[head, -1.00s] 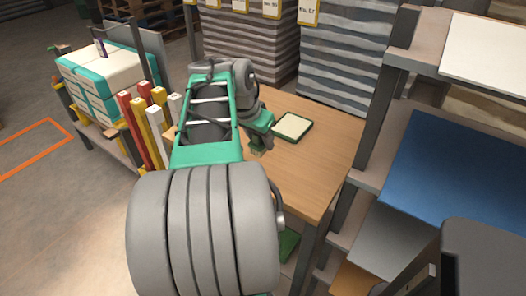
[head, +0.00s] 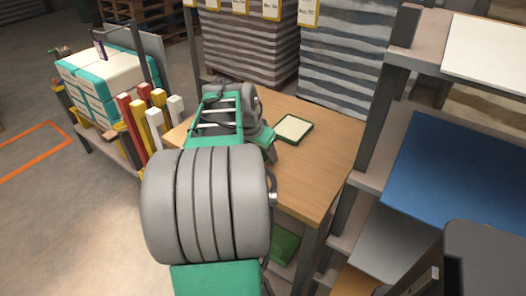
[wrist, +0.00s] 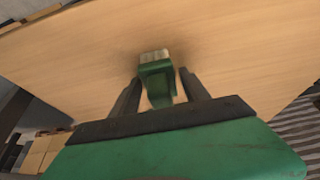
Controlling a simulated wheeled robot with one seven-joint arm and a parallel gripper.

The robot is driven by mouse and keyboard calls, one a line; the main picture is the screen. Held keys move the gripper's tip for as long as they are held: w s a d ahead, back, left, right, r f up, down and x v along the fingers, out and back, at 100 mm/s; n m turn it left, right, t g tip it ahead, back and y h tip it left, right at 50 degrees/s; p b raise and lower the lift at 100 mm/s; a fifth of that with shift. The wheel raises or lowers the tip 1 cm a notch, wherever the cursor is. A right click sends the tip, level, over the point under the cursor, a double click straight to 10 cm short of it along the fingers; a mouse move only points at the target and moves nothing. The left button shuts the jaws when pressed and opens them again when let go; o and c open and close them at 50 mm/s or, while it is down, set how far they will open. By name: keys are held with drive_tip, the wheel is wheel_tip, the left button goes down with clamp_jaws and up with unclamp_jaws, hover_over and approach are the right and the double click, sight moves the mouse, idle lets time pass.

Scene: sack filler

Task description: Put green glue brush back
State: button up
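The green glue brush (wrist: 158,78) shows in the wrist view, its pale bristles pointing away from me toward the wooden tabletop. It sits between the two dark fingers of my gripper (wrist: 160,82), which appear shut on its sides; a thin gap seems to show at the right finger. Whether the bristles touch the table is unclear. In the head view my gripper (head: 268,148) is over the table, just left of a green-rimmed tray (head: 280,137) with a cream face. The brush cannot be made out there, hidden by my arm.
The wooden table (head: 318,165) is bare at its front and right. A shelf rack with a blue panel (head: 460,180) stands close on the right. Upright coloured bars (head: 157,118) and stacked teal-and-white packs (head: 95,85) are on the left. Grey sack stacks (head: 345,75) stand behind.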

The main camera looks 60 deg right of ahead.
drive_tip(key=shift+o, duration=0.4)
drive_tip(key=shift+a+r, duration=0.1)
drive_tip(key=shift+r, duration=0.4)
drive_tip(key=s+p+v, duration=0.1)
drive_tip(key=p+v, duration=0.1)
drive_tip(key=v, duration=0.9)
drive_tip(key=w+a+f+n+t+y, duration=0.1)
drive_tip(key=w+a+f+n, duration=0.25)
drive_tip(key=w+a, duration=0.35)
drive_tip(key=w+a+f+n+t, duration=0.1)
drive_tip(key=w+a+f+n, duration=0.1)
drive_tip(key=w+a+n, duration=0.45)
drive_tip(key=s+a+f+n+y, duration=0.1)
drive_tip(key=a+f+n, duration=0.1)
drive_tip(key=a, duration=0.6)
drive_tip(key=a+f+n+y, duration=0.1)
drive_tip(key=a+f+n, duration=0.2)
drive_tip(key=a, duration=0.6)
drive_tip(key=s+a+f+n+y, duration=0.1)
drive_tip(key=a+f+n, duration=0.2)
drive_tip(key=a+n, duration=0.2)
drive_tip(key=a, duration=0.3)
drive_tip(key=shift+s+a+t+y, duration=0.25)
drive_tip(key=shift+s+t+y, duration=0.05)
drive_tip(key=shift+t+y, duration=0.1)
